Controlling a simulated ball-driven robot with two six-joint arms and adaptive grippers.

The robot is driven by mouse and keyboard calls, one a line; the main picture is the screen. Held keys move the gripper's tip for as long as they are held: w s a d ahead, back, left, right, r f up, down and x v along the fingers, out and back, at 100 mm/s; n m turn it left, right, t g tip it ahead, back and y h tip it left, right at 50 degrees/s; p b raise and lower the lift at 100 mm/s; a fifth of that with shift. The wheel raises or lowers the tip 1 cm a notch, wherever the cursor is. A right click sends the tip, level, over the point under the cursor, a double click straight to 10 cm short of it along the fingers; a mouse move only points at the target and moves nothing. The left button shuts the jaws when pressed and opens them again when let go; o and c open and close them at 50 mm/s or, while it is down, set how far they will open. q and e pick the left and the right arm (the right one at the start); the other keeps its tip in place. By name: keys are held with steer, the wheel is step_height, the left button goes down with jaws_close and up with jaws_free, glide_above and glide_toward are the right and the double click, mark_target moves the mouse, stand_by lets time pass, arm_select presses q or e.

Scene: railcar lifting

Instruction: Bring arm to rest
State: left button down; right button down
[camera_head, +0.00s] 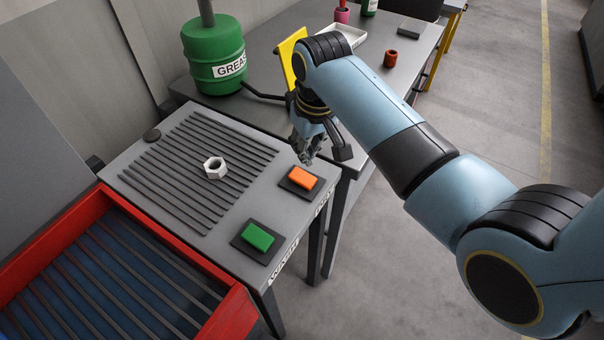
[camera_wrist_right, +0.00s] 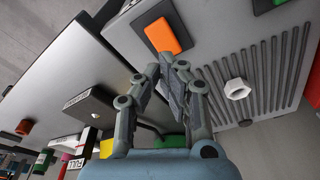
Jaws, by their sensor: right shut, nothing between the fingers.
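My right gripper (camera_head: 307,160) is shut and empty. It hangs above the grey table edge, just behind the orange block in the head view. In the right wrist view its fingers (camera_wrist_right: 168,72) meet below the orange block (camera_wrist_right: 164,36), with nothing between them. The orange block (camera_head: 303,178) lies on a dark square pad. My right arm reaches in from the lower right. My left gripper is not in view.
A white hex nut (camera_head: 215,167) lies on the ribbed grey table (camera_head: 135,190). A green block (camera_head: 258,237) sits on another pad. A red-rimmed bin (camera_head: 60,233) adjoins at left. A green grease drum (camera_head: 214,55) stands on the back table. Open floor (camera_head: 480,120) lies right.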

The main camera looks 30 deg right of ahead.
steer(key=shift+s, duration=0.1)
stand_by(0.3)
steer(key=s+d+r+t, duration=0.15)
steer(key=s+r, duration=0.25)
steer(key=s, duration=0.4)
steer(key=s+d+r+n, duration=0.1)
steer(key=s+d+r, duration=0.1)
steer(key=s+r, duration=0.35)
steer(key=s+d+r+t, duration=0.1)
steer(key=s+r, duration=0.1)
steer(key=s, duration=0.8)
step_height(320, 180, down, 38)
steer(key=d+g+h+b, duration=0.1)
steer(key=d+g+b, duration=0.1)
steer(key=b, duration=1.1)
steer(key=s+f+b, duration=0.4)
steer(key=s+f, duration=0.2)
steer(key=f, duration=0.3)
steer(key=s+d+f+g+b, duration=0.1)
steer(key=s+f+b, duration=0.2)
steer(key=s+f, duration=0.4)
steer(key=s+f+b, duration=0.4)
steer(key=s+f, duration=0.3)
steer(key=f, duration=0.6)
steer(key=shift+d+m+b, duration=0.25)
steer(key=shift+m+b, duration=0.05)
steer(key=shift+g, duration=0.25)
